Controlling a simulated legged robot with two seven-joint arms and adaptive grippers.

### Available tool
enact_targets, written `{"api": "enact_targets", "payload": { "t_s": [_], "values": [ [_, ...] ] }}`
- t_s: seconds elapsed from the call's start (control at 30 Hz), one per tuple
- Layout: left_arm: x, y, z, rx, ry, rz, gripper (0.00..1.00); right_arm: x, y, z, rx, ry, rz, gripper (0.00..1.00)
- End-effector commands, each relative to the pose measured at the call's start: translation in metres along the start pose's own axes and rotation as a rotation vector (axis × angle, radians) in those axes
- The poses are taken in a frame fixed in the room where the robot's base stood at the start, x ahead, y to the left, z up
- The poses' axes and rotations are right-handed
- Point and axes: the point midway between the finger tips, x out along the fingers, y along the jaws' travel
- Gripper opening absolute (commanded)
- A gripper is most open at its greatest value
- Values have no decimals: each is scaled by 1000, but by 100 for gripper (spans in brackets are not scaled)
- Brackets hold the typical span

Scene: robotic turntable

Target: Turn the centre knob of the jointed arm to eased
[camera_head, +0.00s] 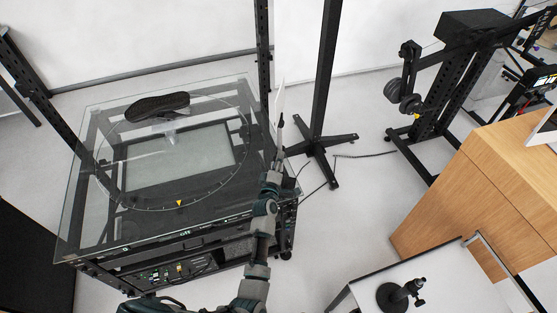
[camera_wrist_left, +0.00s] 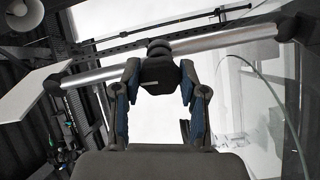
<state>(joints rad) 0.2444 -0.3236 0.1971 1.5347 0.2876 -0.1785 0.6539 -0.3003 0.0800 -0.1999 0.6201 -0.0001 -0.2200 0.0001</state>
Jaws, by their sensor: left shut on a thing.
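In the left wrist view the jointed arm (camera_wrist_left: 225,40) shows as two silver tubes meeting at a dark centre joint. The dark centre knob (camera_wrist_left: 158,74) sits there, with a small pale mark on its face. My left gripper (camera_wrist_left: 160,82) has one finger on each side of the knob and is shut on it. In the head view my left gripper (camera_head: 274,168) is small, beside the right edge of the glass-topped turntable; the knob cannot be made out there. My right gripper is not in view.
The glass turntable (camera_head: 80,190) carries a dark shoe (camera_head: 157,106). A white panel (camera_head: 280,100) stands above my left gripper. A black stand (camera_head: 318,145) is behind. A wooden cabinet (camera_head: 480,180) and a white table with a small black device (camera_head: 395,294) are at right. Floor between is clear.

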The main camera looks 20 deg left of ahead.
Motion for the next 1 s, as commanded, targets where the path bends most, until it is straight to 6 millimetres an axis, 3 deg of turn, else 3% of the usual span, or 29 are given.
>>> {"api": "enact_targets", "payload": {
  "t_s": [0.73,0.77,0.8,0.87,1.0],
  "values": [
    [-1,-4,1,-92,-3,-7,7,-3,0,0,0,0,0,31],
    [-1,-4,1,-92,-3,-7,44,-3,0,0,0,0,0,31],
    [-1,-4,1,-92,-3,-8,54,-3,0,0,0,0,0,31],
    [-1,-4,1,-92,-3,-7,68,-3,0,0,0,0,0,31],
    [-1,-2,0,-91,-2,-4,68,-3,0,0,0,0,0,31]
  ]
}}
